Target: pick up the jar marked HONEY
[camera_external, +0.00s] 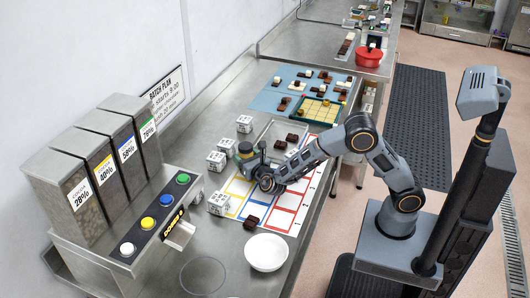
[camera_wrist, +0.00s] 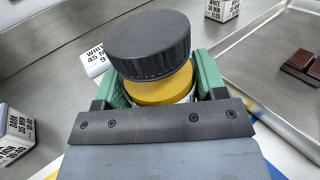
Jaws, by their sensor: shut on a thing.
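A jar with a black ribbed lid and a yellow neck (camera_wrist: 165,90) stands between the green fingers of my gripper (camera_wrist: 160,97) in the wrist view. The fingers are shut on it from both sides. In the external view the jar (camera_external: 246,149) is at the end of my arm, over the far edge of the coloured grid mat, with my gripper (camera_external: 250,162) around it. Its label does not show, so I cannot read HONEY. I cannot tell whether its base touches the counter.
Several white printed cubes stand close by, one (camera_external: 216,161) left of the jar and one (camera_external: 219,203) nearer. A metal tray (camera_wrist: 262,75) with dark chocolate pieces is on the right in the wrist view. A white bowl (camera_external: 266,253) and the cocoa dispenser (camera_external: 120,195) stand on the counter.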

